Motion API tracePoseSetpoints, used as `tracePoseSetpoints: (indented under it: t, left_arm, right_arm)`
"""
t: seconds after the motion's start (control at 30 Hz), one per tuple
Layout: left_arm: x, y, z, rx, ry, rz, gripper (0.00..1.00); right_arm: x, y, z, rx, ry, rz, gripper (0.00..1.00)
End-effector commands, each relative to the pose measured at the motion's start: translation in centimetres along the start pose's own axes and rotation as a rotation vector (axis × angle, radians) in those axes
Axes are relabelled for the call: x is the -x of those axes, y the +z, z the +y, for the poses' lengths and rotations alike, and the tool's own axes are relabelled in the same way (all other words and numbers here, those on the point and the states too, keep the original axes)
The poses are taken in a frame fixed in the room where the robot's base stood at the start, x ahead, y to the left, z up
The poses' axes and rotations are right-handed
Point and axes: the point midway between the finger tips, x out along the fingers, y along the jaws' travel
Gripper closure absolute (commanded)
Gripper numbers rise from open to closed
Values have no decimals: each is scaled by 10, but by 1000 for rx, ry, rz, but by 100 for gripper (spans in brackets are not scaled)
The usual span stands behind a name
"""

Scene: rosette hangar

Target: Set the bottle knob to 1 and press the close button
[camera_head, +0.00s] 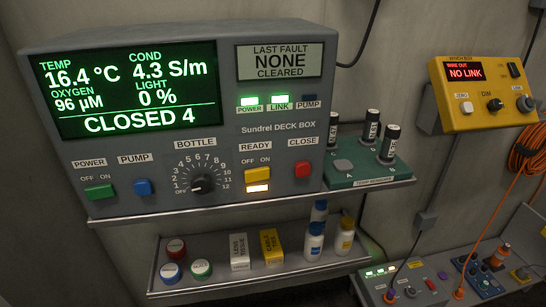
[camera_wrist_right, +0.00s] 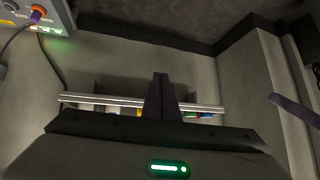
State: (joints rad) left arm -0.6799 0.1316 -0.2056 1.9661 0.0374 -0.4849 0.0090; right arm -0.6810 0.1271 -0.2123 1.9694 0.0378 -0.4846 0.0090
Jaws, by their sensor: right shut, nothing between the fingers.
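The Sundrel deck box (camera_head: 230,118) fills the left of the head view. Its screen (camera_head: 128,88) reads "CLOSED 4", with light 0 %. The black bottle knob (camera_head: 202,184) sits inside a dial numbered up to 12; its pointer is too small to read surely. The red close button (camera_head: 303,169) is at the panel's right, beside the yellow ready switch (camera_head: 258,174), which has a lit lamp below. My right gripper (camera_wrist_right: 160,76) shows in the right wrist view, fingers together and empty, apart from the panel. My left gripper is in neither view.
A lower shelf (camera_head: 215,285) holds caps, small boxes and bottles. A green rack (camera_head: 370,175) with dark vials stands right of the deck box. A yellow winch box (camera_head: 485,90) reads "NO LINK". A grey cabled box (camera_wrist_right: 40,18) shows top left in the wrist view.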

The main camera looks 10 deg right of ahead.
Motion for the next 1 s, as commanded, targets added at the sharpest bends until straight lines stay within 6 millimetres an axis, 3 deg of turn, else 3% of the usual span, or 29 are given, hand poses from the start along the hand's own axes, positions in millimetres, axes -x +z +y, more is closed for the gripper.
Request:
tracePoseSetpoints:
  t: [0.23, 0.37, 0.47, 0.57, 0.7, 0.8, 0.9, 1.0]
  left_arm:
    - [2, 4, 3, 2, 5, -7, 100]
    - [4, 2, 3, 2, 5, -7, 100]
    - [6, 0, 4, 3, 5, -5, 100]
    - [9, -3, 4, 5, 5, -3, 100]
    - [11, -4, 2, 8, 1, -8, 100]
    - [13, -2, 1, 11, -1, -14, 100]
    - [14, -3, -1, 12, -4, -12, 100]
    - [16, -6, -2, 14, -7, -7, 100]
  right_arm:
    - [1, 6, 3, -9, 7, -11, 100]
    - [0, -21, 11, -80, 14, 69, 100]
    - [2, -68, 22, -215, 4, 212, 100]
    - [13, -133, 32, -404, -67, 410, 100]
    - [48, -225, 34, -679, -307, 670, 100]
    - [83, -278, 28, -836, -550, 785, 100]
    - [118, -316, 18, -947, -802, 826, 100]
    - [146, -338, 8, -1013, -1013, 812, 100]
